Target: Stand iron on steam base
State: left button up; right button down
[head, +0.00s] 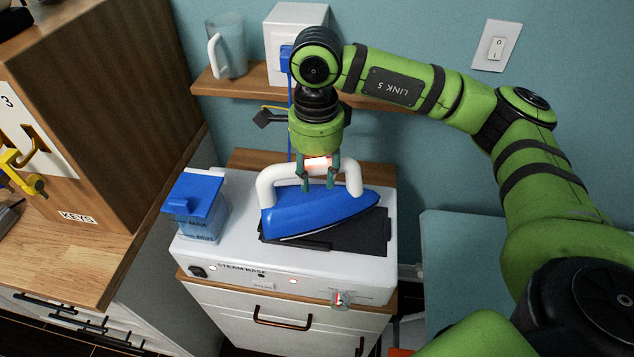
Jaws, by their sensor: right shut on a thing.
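The blue iron (315,214) with its white handle sits over a black pad (374,232) on top of the white steam base (220,252). Its soleplate faces down, and it looks slightly tilted on the pad; I cannot tell if it fully touches. My right gripper (317,181) comes down from above and is shut on the iron's handle (276,177). The fingers partly hide the middle of the handle. My left gripper is not in view.
A blue-lidded water tank (199,205) stands at the left of the steam base. A wooden shelf behind holds a clear jug (228,46) and a white box (291,24). A wooden cabinet (97,88) with keys flanks the left. A pale blue surface (462,275) lies at right.

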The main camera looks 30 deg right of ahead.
aim_at(317, 189)
jog(key=w+m, duration=0.1)
jog(key=m, duration=0.1)
jog(key=d+m, duration=0.1)
jog(key=m, duration=0.1)
jog(key=shift+w+d+r, duration=0.1)
jog(key=shift+w+r, duration=0.25)
jog(key=shift+w, duration=0.05)
jog(key=shift+f+b, duration=0.65)
jog(key=shift+f, duration=0.9)
jog(key=shift+f+b, duration=0.6)
jog(key=shift+f, duration=0.3)
jog(key=shift+f+b, duration=0.8)
jog(key=shift+f, duration=0.05)
